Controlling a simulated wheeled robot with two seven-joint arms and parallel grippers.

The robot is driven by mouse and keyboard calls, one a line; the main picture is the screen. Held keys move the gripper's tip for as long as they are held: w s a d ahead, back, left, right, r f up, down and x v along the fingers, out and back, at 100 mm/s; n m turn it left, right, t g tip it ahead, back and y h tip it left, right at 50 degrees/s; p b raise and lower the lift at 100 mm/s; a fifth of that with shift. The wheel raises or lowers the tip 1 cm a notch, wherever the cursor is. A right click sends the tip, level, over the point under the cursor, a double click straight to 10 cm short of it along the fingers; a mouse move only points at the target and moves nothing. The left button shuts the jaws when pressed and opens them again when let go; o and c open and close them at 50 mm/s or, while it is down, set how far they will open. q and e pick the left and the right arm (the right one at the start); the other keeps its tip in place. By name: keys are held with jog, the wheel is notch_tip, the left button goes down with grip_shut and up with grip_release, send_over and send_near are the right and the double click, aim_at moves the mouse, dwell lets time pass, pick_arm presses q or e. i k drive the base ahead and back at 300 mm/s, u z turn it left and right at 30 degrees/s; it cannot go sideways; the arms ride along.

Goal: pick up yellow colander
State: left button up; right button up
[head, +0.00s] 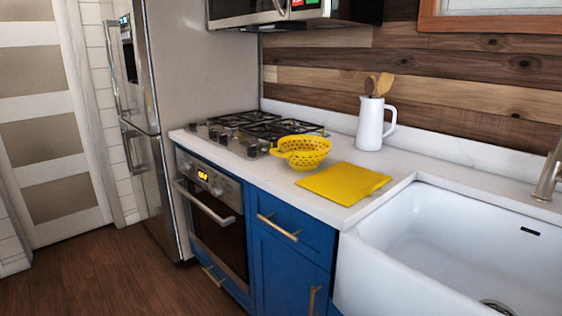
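The yellow colander (303,153) stands upright on the white countertop, just right of the gas cooktop. It is a round bowl with holes and a handle on its left side. Neither of my grippers shows in the head view.
A yellow cutting board (344,183) lies in front of the colander, close to the counter's edge. A white pitcher (370,124) with wooden utensils stands behind. The gas cooktop (256,132) is left, the white sink (455,245) right. Wood floor (110,275) is clear at lower left.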

aim_at(303, 153)
jog(key=z, duration=0.65)
jog(key=k, duration=0.25)
jog(key=u, duration=2.05)
jog(key=i, duration=1.3)
jog(key=z, duration=0.35)
